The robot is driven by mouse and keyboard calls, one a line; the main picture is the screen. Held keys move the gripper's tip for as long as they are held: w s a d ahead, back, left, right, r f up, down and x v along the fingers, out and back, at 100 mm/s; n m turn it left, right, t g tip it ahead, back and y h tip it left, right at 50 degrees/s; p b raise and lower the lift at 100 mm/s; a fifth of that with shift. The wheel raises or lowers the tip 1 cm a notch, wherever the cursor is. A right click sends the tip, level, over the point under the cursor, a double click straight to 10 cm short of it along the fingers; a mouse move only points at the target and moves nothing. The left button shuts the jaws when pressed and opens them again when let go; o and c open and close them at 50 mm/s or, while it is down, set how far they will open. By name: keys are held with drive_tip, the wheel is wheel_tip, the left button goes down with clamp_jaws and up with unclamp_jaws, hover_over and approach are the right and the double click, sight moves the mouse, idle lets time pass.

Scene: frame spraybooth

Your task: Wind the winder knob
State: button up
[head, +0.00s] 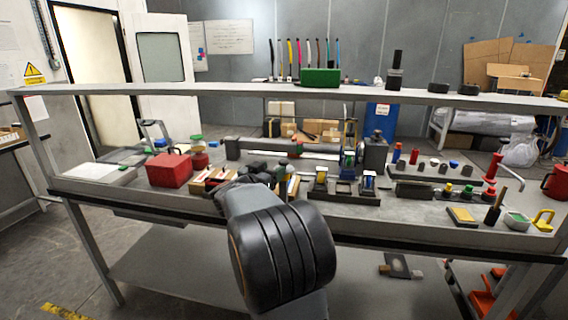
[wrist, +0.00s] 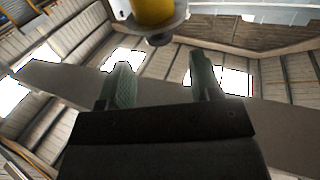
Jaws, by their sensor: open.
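In the wrist view my gripper (wrist: 162,74) is open, with its two grey-green fingers apart and nothing between them. A yellow cylinder with a grey round flange (wrist: 153,14) and a small dark knob-like end (wrist: 160,40) shows just beyond the fingertips, cut off by the top edge. It is apart from the fingers. I cannot tell whether this is the winder knob. In the head view my arm reaches over the front of the workbench (head: 440,212) and hides most of my gripper and what is close around it. No winder knob can be told surely there.
A red box (head: 168,170) stands left of my arm. Dark holders (head: 343,192) with small parts stand to its right. A raised shelf (head: 200,89) carrying a green box (head: 320,78) runs above the bench. Several small tools crowd the right end.

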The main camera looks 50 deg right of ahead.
sight(283, 160)
drive_tip(key=shift+w+d, duration=0.2)
drive_tip(key=shift+d, duration=0.95)
drive_tip(key=shift+w+d, duration=0.25)
drive_tip(key=shift+d, duration=0.95)
drive_tip(key=shift+w+d, duration=0.2)
drive_tip(key=shift+d, duration=0.95)
drive_tip(key=c, duration=0.8)
drive_tip(key=shift+d, duration=0.15)
drive_tip(key=shift+c, duration=0.4)
drive_tip(key=shift+f+n+t+y+b, duration=0.1)
drive_tip(key=shift+n+t+y+b, duration=0.5)
drive_tip(key=shift+n+t+b, duration=0.85)
drive_tip(key=n+t+b, duration=0.1)
drive_tip(key=t, duration=0.1)
drive_tip(key=n+t+y+b, duration=0.1)
drive_tip(key=t+b, duration=0.1)
drive_tip(key=shift+y, duration=0.3)
drive_tip(key=shift+n+t+y+b, duration=0.3)
drive_tip(key=shift+t+b, duration=0.25)
drive_tip(key=shift+b, duration=0.7)
drive_tip(key=shift+a+b, duration=0.2)
drive_tip(key=shift+b, duration=0.55)
